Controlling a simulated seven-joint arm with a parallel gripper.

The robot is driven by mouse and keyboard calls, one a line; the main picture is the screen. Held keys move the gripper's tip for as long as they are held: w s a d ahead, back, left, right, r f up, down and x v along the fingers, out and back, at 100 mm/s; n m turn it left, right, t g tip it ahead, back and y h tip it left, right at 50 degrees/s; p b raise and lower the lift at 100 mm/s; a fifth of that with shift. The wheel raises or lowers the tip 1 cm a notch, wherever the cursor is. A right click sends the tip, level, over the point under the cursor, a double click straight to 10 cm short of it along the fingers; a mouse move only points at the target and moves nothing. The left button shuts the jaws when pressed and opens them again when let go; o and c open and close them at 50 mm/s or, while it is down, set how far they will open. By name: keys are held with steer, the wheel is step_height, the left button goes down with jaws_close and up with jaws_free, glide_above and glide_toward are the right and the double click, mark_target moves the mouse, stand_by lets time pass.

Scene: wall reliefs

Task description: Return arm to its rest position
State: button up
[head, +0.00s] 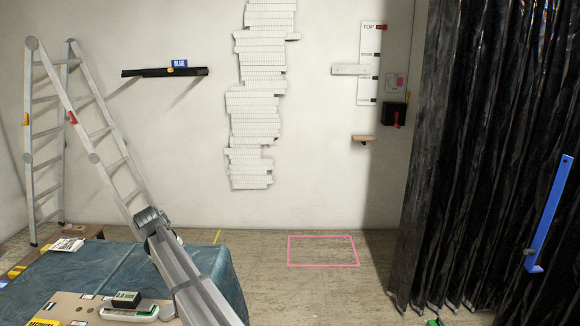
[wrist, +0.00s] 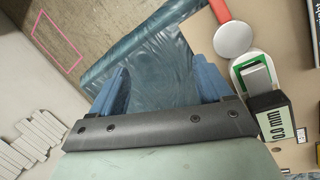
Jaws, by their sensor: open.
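My gripper (head: 150,222) is at the far end of my arm in the head view, in front of the far edge of the blue cloth-covered table (head: 85,268). In the wrist view my gripper (wrist: 160,84) has its two blue fingers spread apart. Nothing is held between them. The blue cloth (wrist: 150,55) shows between and beyond the fingers. How high my gripper is above the cloth is hard to tell.
A beige board (head: 70,304) with a small dark box (head: 127,299) lies on the table. A ladder (head: 105,140) stands left. A black curtain (head: 470,150) hangs right. White stacked reliefs (head: 256,110) are on the wall. The floor around the pink rectangle (head: 322,265) is clear.

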steer(key=w+d+f+m+h, duration=0.1)
steer(key=w+d+f+m, duration=0.1)
steer(key=d+f, duration=0.35)
steer(key=w+d+f+m+h, duration=0.1)
steer(key=w+d+f+m, duration=0.15)
steer(key=d, duration=0.65)
steer(key=s+d+f+m+g, duration=0.1)
steer(key=s+d+f, duration=0.5)
steer(key=d+f, duration=0.55)
steer(key=s+d+f+m+g, duration=0.1)
steer(key=s+d+f+g, duration=0.1)
steer(key=s+d+f, duration=0.7)
steer(key=s+d+f+m+g+y, duration=0.1)
steer(key=s+d+f+m+g, duration=0.1)
steer(key=s+d+f, duration=0.85)
steer(key=s+d+f+m+g+y, duration=0.2)
steer(key=s+d+f, duration=0.45)
steer(key=s, duration=0.75)
steer(key=s+f+m+g+y, duration=0.1)
steer(key=s+f+m, duration=0.1)
steer(key=s, duration=1)
steer(key=shift+s+d+f+g+y, duration=0.15)
steer(key=shift+s+f+g+y, duration=0.15)
steer(key=shift+f, duration=0.3)
